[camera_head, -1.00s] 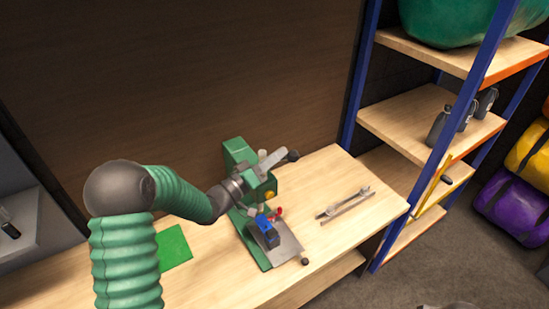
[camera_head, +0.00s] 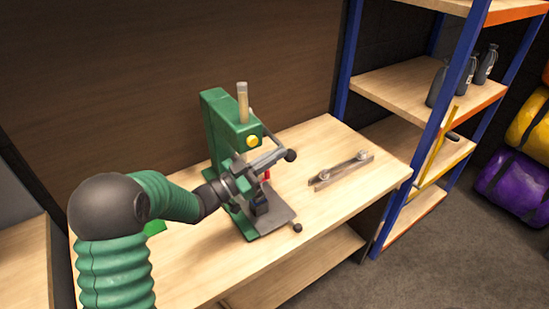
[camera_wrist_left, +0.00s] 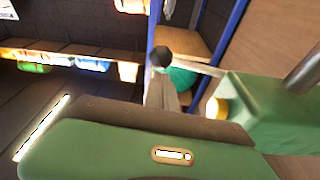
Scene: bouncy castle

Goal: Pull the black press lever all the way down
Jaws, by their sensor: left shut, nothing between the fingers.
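The green press (camera_head: 215,125) stands on the wooden bench. Its lever ends in a black ball knob (camera_head: 290,155), which sits a little below the yellow disc on the press head. The left wrist view shows the knob (camera_wrist_left: 160,57) on a pale rod running to the green press head (camera_wrist_left: 262,110). My left gripper (camera_head: 268,160) is shut and empty at the front of the press, below its head, with its grey fingers beside the lever rod. I cannot tell whether they touch it. My right gripper is not in view.
A grey bar with two round fittings (camera_head: 342,170) lies on the bench right of the press. A small dark ball (camera_head: 297,228) is at the front of the press base. A blue-posted shelf (camera_head: 425,78) stands at right. Bare bench lies in front.

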